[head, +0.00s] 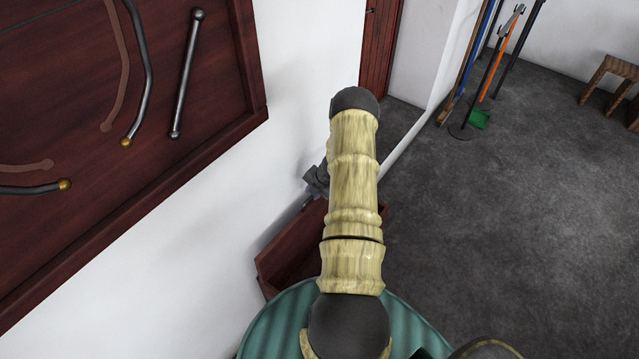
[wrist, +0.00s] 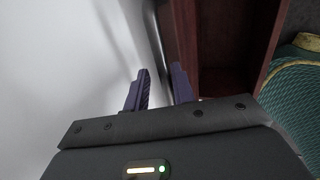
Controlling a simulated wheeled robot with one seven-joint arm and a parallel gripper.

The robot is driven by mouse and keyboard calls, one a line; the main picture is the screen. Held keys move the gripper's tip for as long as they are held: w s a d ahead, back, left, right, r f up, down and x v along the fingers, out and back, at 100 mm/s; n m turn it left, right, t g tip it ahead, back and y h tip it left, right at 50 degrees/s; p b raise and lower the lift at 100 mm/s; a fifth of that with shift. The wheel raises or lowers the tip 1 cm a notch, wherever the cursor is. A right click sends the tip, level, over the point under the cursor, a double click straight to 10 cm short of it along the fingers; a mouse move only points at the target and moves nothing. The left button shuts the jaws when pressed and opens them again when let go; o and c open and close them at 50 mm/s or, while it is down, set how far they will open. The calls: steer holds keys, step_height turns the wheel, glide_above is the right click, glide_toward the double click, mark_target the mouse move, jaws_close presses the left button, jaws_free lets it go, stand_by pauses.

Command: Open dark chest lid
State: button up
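The dark red-brown chest (head: 283,258) stands against the white wall, partly hidden behind my arm in the head view. Its hollow inside shows there and in the wrist view, where the chest (wrist: 270,45) is at upper right. A thin dark upright edge runs along the wall side of the chest in the wrist view; I cannot tell for sure whether it is the raised lid. My gripper (wrist: 159,88) is between wall and chest, its two dark fingers apart with a gap and nothing clearly held. In the head view my gripper (head: 308,201) is mostly behind my arm.
A dark red wall panel (head: 165,110) with metal bars hangs at left. Long-handled tools (head: 492,70) and a wooden stool (head: 612,75) stand far right. The grey floor at right is clear.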

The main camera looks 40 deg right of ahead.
steer(key=v, duration=1.7)
steer(key=shift+d, duration=0.1)
steer(key=shift+s, duration=0.1)
